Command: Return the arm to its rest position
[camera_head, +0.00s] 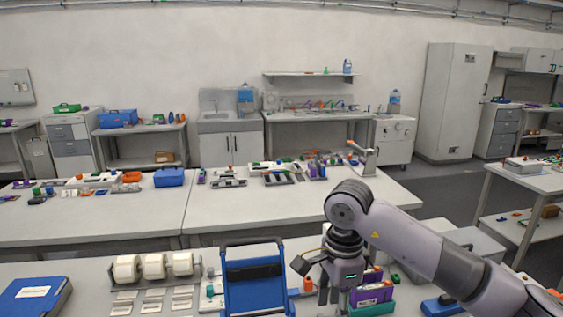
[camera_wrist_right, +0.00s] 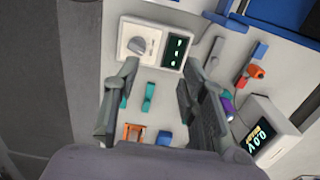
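My right arm (camera_head: 430,245) comes in from the right in the head view and bends down over the front bench. Its gripper (camera_head: 328,290) hangs low over the bench, beside a purple box (camera_head: 370,294) in a green tray. In the right wrist view the gripper (camera_wrist_right: 160,78) has its two fingers wide apart with nothing between them. Beyond the fingers are a white dial unit (camera_wrist_right: 138,42) and a dark display (camera_wrist_right: 175,50). My left gripper is not in view.
A blue frame (camera_head: 257,284) stands just left of the gripper. An orange-topped item (camera_head: 308,284) is close by. Label rolls (camera_head: 155,266) and a blue binder (camera_head: 35,297) lie further left. The wrist view shows a meter (camera_wrist_right: 266,133), an orange clip (camera_wrist_right: 133,131) and small teal pieces (camera_wrist_right: 148,98).

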